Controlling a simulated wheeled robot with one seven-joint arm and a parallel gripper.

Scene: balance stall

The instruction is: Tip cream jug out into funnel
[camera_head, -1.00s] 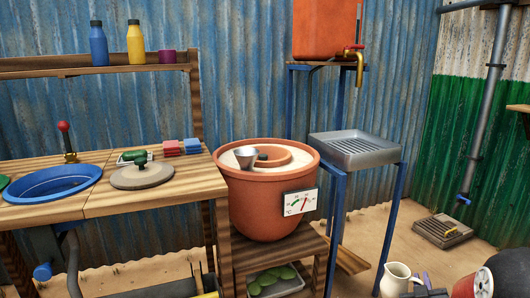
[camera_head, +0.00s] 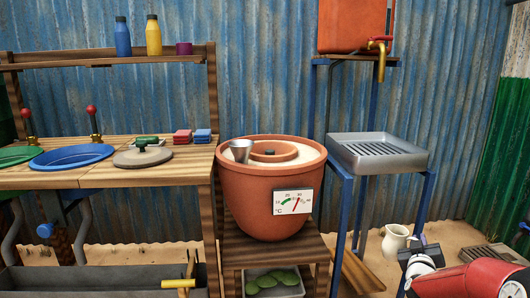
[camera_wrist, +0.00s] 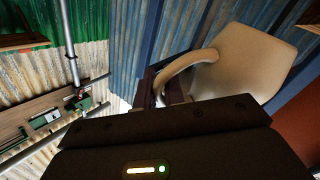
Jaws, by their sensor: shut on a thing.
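The cream jug (camera_head: 395,241) is at the lower right of the head view, upright, with its handle toward my gripper (camera_head: 412,243). In the wrist view the jug (camera_wrist: 237,65) fills the upper right, and my gripper (camera_wrist: 158,92) is shut on its handle. The jug's inside is not visible. The metal funnel (camera_head: 241,151) sits in the sandy top of the terracotta pot (camera_head: 262,198), at its left side. The jug is right of the pot and lower than the funnel, well apart from it.
A blue-legged stand with a grey slatted tray (camera_head: 378,153) stands between the pot and my arm. An orange tank (camera_head: 352,25) with a brass tap (camera_head: 379,58) is above it. The wooden counter (camera_head: 150,175) is left of the pot, holding blue basin (camera_head: 72,156) and stone lid (camera_head: 143,157).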

